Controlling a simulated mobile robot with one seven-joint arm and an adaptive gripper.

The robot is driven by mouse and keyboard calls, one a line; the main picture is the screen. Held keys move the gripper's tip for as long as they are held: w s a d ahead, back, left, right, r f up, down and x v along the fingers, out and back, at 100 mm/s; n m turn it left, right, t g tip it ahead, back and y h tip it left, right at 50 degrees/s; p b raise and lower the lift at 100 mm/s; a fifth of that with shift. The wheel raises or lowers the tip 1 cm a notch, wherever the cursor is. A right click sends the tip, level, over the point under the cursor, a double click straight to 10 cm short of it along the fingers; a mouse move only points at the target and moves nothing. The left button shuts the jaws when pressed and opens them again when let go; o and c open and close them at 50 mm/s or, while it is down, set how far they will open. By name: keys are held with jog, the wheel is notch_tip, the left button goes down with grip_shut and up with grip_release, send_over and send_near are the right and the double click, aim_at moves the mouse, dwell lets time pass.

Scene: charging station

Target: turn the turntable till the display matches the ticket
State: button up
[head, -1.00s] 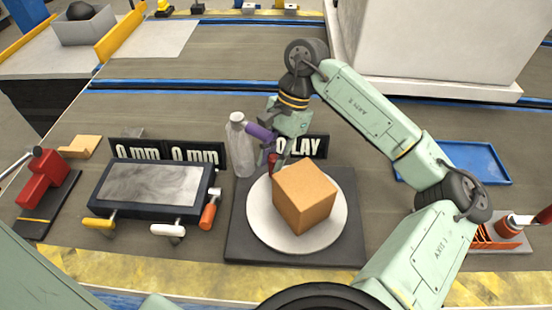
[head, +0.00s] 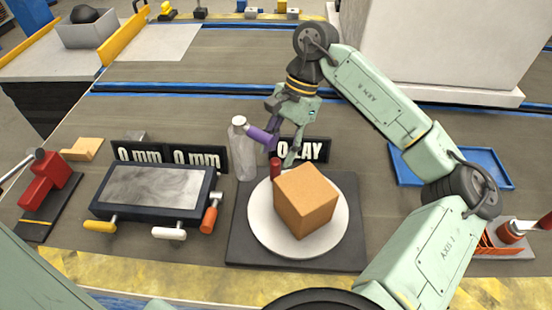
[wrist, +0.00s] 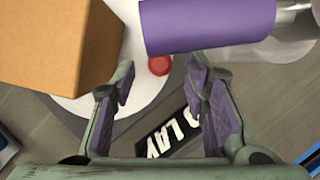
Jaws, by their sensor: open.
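The turntable is a white round disc (head: 262,225) on a dark square base (head: 245,252). A brown cube (head: 305,203) sits on it. A short red peg (head: 275,168) stands at its far rim and also shows in the wrist view (wrist: 159,65). My gripper (head: 285,158) is open and empty just behind the peg; in the wrist view (wrist: 158,80) the peg appears in the gap between its fingers, not gripped. A black sign with white letters, partly hidden by my fingers, reads "LAY" (head: 312,150) behind the disc. I cannot make out any ticket.
A clear bottle (head: 241,150) with a purple cylinder (head: 262,138) at its side stands close left of my gripper. A blue tray (head: 485,165) lies right.

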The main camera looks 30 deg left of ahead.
jog(key=v, duration=0.8)
jog(key=shift+r, duration=0.1)
jog(key=shift+c, duration=0.3)
